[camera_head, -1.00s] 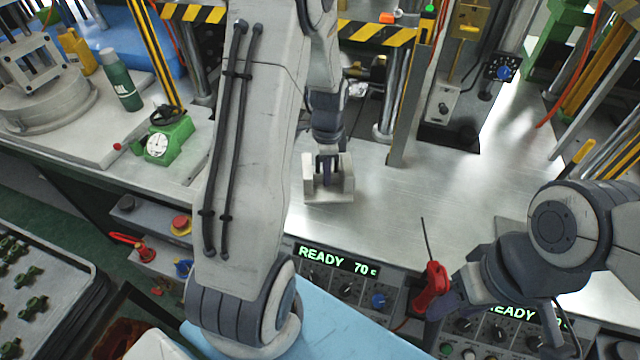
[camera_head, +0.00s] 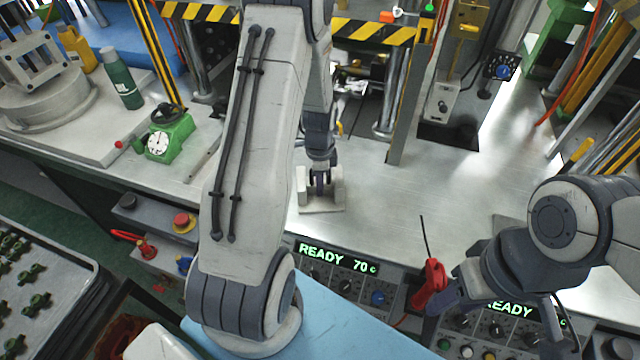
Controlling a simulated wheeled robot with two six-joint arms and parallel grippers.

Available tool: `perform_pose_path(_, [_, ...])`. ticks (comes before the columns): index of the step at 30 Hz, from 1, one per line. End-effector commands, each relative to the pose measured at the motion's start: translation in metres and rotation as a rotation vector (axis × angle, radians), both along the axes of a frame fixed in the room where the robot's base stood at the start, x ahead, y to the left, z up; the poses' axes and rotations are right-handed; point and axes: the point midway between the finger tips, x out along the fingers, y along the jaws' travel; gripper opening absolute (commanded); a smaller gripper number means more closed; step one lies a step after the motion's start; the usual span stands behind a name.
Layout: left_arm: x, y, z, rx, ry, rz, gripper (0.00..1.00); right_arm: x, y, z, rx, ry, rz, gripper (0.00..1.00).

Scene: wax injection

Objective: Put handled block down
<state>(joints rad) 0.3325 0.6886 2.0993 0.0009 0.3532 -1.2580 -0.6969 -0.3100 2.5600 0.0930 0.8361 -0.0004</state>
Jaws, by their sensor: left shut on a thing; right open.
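The handled block (camera_head: 322,206) is a pale grey-white piece with raised sides, at the middle of the metal worktop. My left gripper (camera_head: 320,188) comes down over it from above and is shut on its middle part, between the raised sides. The block looks level and at or very near the metal surface; I cannot tell whether it touches. My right gripper (camera_head: 440,292) is at the lower right above the control panels, apart from the block. A red-handled tool with a thin dark rod (camera_head: 431,284) shows at its fingers.
The metal worktop (camera_head: 440,195) is clear to the right of the block. Steel posts (camera_head: 392,100) and a striped beam (camera_head: 365,33) stand behind. A green dial gauge (camera_head: 168,138) and a green bottle (camera_head: 121,78) are at left. Control panels (camera_head: 335,262) line the front edge.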

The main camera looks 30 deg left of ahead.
Motion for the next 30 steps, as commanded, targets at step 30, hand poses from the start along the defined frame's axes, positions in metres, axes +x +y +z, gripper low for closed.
perform_pose_path(30, [0.001, 0.000, 0.102, 0.001, -0.005, 0.000, 0.45, 0.000, 0.000, -0.011, 0.000, 0.000, 0.000, 0.50])
